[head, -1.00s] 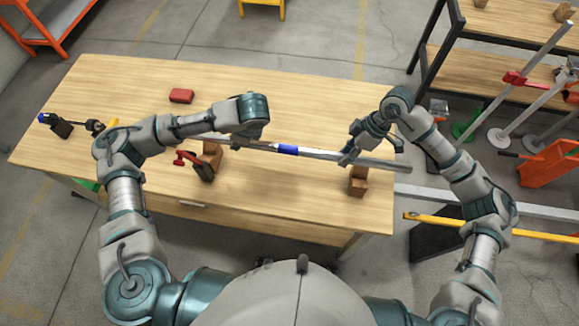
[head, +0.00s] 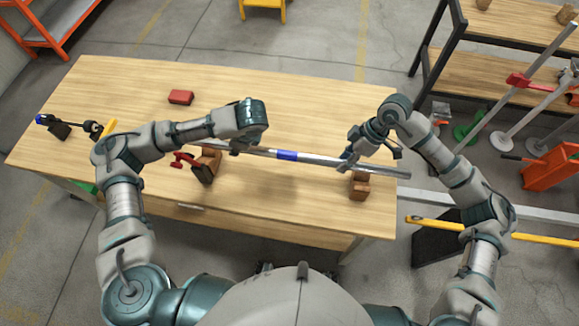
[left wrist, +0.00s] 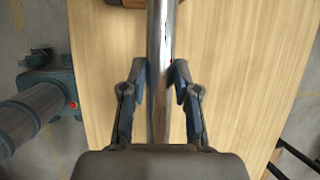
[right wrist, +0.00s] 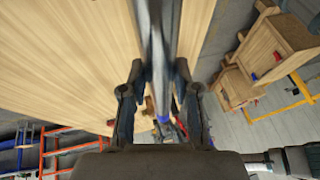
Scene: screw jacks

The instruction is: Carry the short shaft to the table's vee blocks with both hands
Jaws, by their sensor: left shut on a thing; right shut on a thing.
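The short shaft is a metal bar with a blue band (head: 286,155); it lies across the front half of the table (head: 140,85) in the head view. My right gripper (head: 346,160) is shut on the shaft right of the band. My left gripper (head: 238,147) is shut on it left of the band, mostly hidden under my wrist. The shaft also runs between the fingers in the left wrist view (left wrist: 160,60) and the right wrist view (right wrist: 155,40). Two brown vee blocks stand below the shaft, one at the left (head: 210,158) and one at the right (head: 359,186). I cannot tell whether the shaft touches them.
A red-handled clamp (head: 190,162) stands beside the left block. A red box (head: 181,97) lies farther back, and a dark tool with a blue end (head: 58,126) is at the left. A shelf (head: 500,75) and an orange stand (head: 551,165) are at the right.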

